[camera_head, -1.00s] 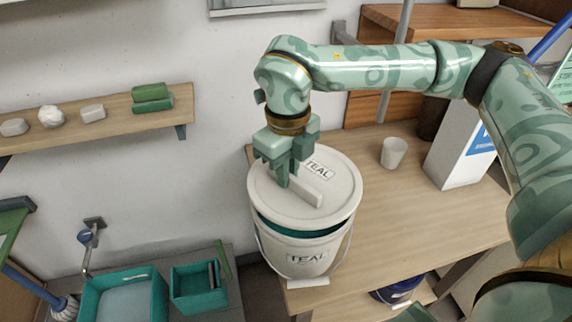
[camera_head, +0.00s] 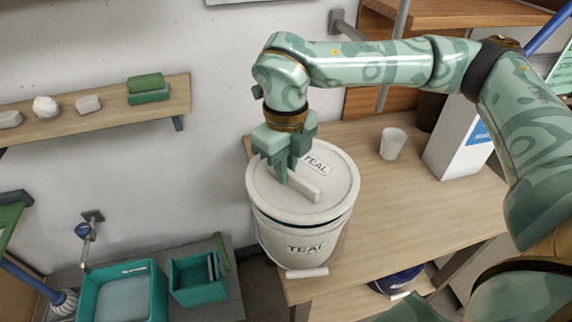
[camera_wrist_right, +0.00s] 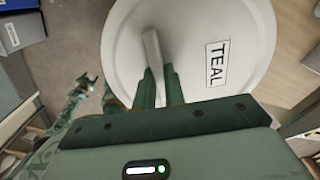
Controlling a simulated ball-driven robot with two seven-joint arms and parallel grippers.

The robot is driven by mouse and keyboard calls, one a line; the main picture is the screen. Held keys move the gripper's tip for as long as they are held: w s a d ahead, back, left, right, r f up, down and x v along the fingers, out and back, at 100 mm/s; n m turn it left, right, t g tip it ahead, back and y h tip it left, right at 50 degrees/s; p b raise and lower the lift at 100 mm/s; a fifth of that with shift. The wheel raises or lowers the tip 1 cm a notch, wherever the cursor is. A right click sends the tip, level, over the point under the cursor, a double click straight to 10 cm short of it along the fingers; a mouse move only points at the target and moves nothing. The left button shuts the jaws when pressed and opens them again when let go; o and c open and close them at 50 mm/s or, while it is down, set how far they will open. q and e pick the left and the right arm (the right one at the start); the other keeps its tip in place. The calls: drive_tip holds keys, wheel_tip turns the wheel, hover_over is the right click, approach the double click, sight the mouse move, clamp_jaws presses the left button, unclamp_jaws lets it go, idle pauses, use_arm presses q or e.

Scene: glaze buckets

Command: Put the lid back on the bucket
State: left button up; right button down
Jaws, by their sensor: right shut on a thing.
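The white bucket (camera_head: 275,231) with a TEAL label stands at the left end of the wooden table. Its round white lid (camera_head: 337,183), also marked TEAL, lies over the bucket's mouth. A thin dark line shows under the lid's front edge, so I cannot tell whether it is fully seated. My right gripper (camera_head: 285,175) is shut on the bar handle (camera_head: 307,189) of the lid. The right wrist view shows the fingers (camera_wrist_right: 160,80) at the handle (camera_wrist_right: 153,45). My left gripper (camera_wrist_right: 87,84) seems to show small at the left of that view; its jaws are unclear.
A white cup (camera_head: 392,144) and a white box (camera_head: 455,145) stand right of the bucket. Teal tubs (camera_head: 97,287) are at lower left, and a wall shelf (camera_head: 105,117) holds small blocks. The table's front right (camera_head: 420,220) is clear.

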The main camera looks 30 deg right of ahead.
drive_tip(key=shift+f+b, duration=0.3)
drive_tip(key=shift+f, duration=0.55)
idle(1.3)
drive_tip(key=c, duration=0.9)
unclamp_jaws()
drive_tip(key=shift+r, duration=0.1)
drive_tip(key=shift+r+p, duration=2.7)
drive_tip(key=shift+r, duration=0.8)
drive_tip(key=shift+f, duration=0.1)
clamp_jaws()
